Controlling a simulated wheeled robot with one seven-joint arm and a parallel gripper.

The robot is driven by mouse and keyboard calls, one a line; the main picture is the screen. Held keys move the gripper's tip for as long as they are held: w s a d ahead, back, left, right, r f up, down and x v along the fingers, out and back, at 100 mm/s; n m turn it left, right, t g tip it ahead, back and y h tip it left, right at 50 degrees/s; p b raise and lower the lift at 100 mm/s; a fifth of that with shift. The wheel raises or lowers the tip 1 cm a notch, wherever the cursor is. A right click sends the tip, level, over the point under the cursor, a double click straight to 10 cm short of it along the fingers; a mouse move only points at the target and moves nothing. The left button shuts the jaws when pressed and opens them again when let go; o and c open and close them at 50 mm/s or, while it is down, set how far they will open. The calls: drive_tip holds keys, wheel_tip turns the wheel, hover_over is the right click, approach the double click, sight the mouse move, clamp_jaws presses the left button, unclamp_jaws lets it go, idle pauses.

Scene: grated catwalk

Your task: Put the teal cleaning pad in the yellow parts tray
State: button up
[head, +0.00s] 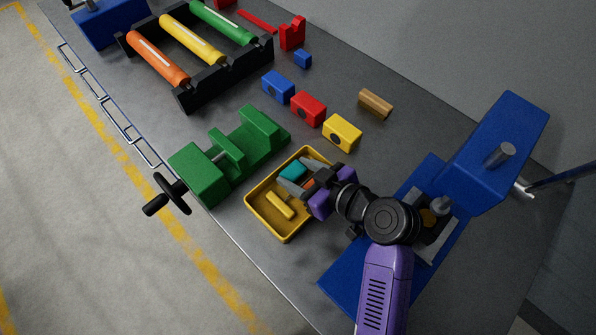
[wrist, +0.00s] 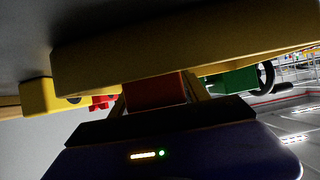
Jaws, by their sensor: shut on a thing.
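The yellow parts tray (head: 263,222) stands on the grey bench, with a small yellow piece (head: 280,206) inside it. The teal cleaning pad (head: 292,170) shows over the far part of the tray, at the fingertips of my gripper (head: 296,177). My gripper reaches over the tray's right rim with its jaws shut. An orange-red part (head: 309,184) shows between the fingers, behind the teal; in the wrist view it is a red-brown block (wrist: 155,91). It looks like part of the held pad. The yellow tray wall (wrist: 190,50) shows beyond it. Whether the pad touches the tray floor is hidden.
A green vise (head: 220,165) stands left of the tray. Blue (head: 278,85), red (head: 308,108) and yellow (head: 342,132) blocks lie behind it, near a wooden piece (head: 376,103). A black rack (head: 215,85) holds coloured tubes. A blue machine (head: 495,145) stands at right.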

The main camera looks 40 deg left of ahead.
drive_tip(key=shift+f, duration=0.2)
drive_tip(key=shift+f, duration=0.15)
drive_tip(key=o, duration=1.4)
drive_tip(key=shift+c, duration=0.2)
drive_tip(key=shift+r, duration=0.25)
drive_tip(key=b+v, duration=0.1)
drive_tip(key=v, duration=1.1)
drive_tip(key=shift+s, duration=0.1)
drive_tip(key=shift+f, duration=0.1)
